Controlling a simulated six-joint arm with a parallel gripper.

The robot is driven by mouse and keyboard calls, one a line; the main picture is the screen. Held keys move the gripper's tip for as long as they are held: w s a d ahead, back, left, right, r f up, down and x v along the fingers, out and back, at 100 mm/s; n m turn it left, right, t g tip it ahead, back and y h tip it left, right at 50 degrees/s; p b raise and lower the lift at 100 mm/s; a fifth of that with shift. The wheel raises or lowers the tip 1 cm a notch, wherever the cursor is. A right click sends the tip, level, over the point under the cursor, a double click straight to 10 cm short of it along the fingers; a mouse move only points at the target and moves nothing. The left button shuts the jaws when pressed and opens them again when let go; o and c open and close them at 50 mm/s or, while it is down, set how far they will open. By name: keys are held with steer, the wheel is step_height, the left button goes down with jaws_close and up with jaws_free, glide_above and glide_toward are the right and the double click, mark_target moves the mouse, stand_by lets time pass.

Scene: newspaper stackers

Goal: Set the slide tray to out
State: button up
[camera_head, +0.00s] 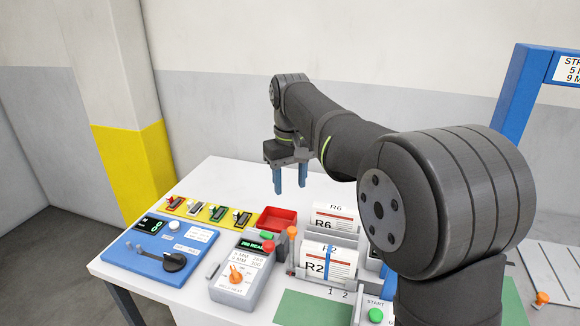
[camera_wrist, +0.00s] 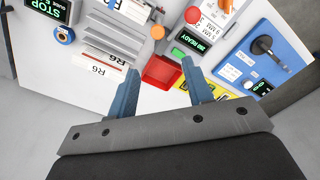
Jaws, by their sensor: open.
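A small red open tray (camera_head: 277,218) sits on the white table behind the grey control box. It also shows in the wrist view (camera_wrist: 161,73). No label on it can be read, so I cannot tell for sure that it is the slide tray. My gripper (camera_head: 289,188) points down above the back part of the table, near the red tray and apart from it. In the wrist view, my gripper (camera_wrist: 159,68) shows two blue fingers spread wide with nothing between them. The red tray appears in the gap between the fingertips.
A grey control box (camera_head: 238,282) with a green display and orange knobs stands in front. A blue panel (camera_head: 130,255) with a black lever and a yellow strip (camera_head: 192,212) with several switches lie left. Paper stacks R6 (camera_head: 335,218) and R2 (camera_head: 325,262) stand right.

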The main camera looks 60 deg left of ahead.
mark_target(290, 229)
step_height(290, 229, up, 4)
steer(key=shift+f, duration=0.1)
steer(key=shift+f, duration=0.1)
stand_by(0.6)
step_height(290, 229, down, 17)
steer(key=shift+f, duration=0.2)
stand_by(0.4)
steer(key=shift+r, duration=0.1)
